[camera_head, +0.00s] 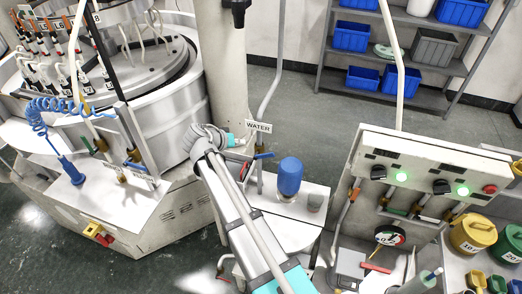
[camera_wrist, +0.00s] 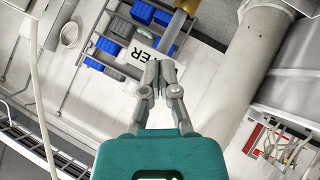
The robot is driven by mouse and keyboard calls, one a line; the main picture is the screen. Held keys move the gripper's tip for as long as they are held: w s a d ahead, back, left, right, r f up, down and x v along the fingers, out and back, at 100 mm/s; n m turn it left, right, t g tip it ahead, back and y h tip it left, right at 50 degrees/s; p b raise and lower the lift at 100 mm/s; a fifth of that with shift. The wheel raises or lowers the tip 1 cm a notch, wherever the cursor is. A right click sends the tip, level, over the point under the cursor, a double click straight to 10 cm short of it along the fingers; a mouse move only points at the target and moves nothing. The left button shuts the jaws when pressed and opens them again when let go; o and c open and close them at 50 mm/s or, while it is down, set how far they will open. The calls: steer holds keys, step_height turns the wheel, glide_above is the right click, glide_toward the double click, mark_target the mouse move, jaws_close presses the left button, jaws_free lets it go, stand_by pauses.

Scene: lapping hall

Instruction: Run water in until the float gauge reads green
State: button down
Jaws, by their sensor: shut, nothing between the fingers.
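My gripper (camera_wrist: 159,68) is shut and empty in the wrist view, its fingertips close together in front of the WATER sign (camera_wrist: 137,55), which they partly cover. In the head view the WATER sign (camera_head: 258,127) stands just right of my teal gripper body, whose fingers I cannot make out there. A valve with a blue lever (camera_head: 265,155) sits on the pipe below the sign, close to my gripper; contact cannot be told. A round dial with red and green marks (camera_head: 390,236) is under the control panel at right; whether it is the float gauge, and its reading, are unclear.
A control panel (camera_head: 425,170) shows two green lights. The lapping machine (camera_head: 150,110) is at left. Yellow and green cans (camera_head: 473,233) stand at right; shelves (camera_head: 405,50) are behind.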

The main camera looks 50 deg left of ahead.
steer(key=shift+w+f, duration=0.1)
steer(key=shift+w, duration=0.05)
steer(key=b, duration=0.7)
glide_above(264, 156)
steer(key=s+a, duration=0.2)
step_height(264, 156, down, 6)
steer(key=shift+w+d+f+b, duration=0.15)
steer(key=shift+d+f+b, duration=0.15)
steer(key=shift+f+b, duration=0.2)
steer(key=shift+w+d+f+b, duration=0.2)
steer(key=shift+d+f+b, duration=0.15)
steer(key=shift+f, duration=0.3)
steer(key=shift+w+d+f+b, duration=0.15)
steer(key=shift+d+f+b, duration=0.15)
steer(key=shift+f+b, duration=0.2)
steer(key=shift+s, duration=0.2)
